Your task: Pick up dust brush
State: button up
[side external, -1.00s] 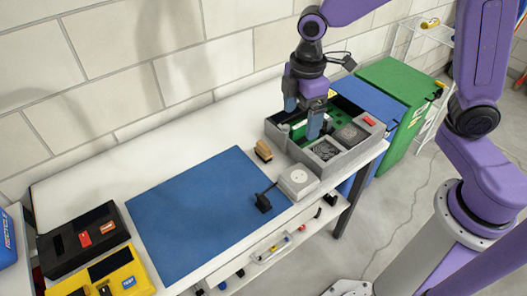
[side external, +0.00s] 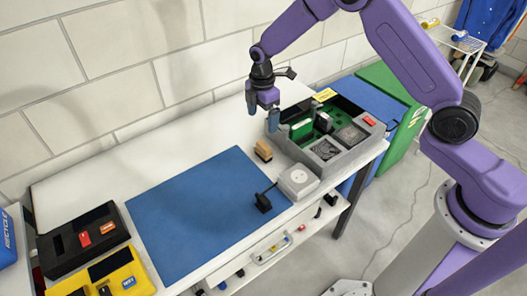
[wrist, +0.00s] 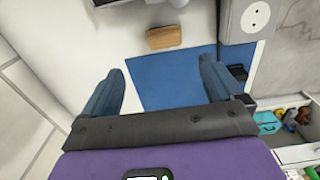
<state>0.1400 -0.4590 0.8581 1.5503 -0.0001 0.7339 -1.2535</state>
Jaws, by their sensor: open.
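The dust brush (side external: 264,150) is a small tan block with a dark lower side. It lies on the white bench between the blue mat and the grey box. In the wrist view the brush (wrist: 166,37) is ahead of the fingers, near the top of the picture. My gripper (side external: 262,114) is open and empty, above the bench and higher than the brush. In the wrist view its two blue fingers (wrist: 162,68) are spread wide, with nothing between them.
A grey box (side external: 320,165) with a green board and fans stands right of the brush. A white socket box (side external: 298,181) and a black plug (side external: 263,202) sit in front. The blue mat (side external: 205,215) is bare on its left. Black and yellow bins (side external: 115,270) stand far left.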

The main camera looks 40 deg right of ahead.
aim_at(263, 145)
notch_tip(263, 145, down, 8)
jog(key=shift+f, duration=0.2)
jog(key=shift+s+a+f, duration=0.1)
jog(key=shift+s+f, duration=0.1)
jog(key=shift+f, duration=1.1)
jog(key=shift+s+f, duration=0.2)
jog(key=shift+f, duration=1.1)
jog(key=c, duration=1)
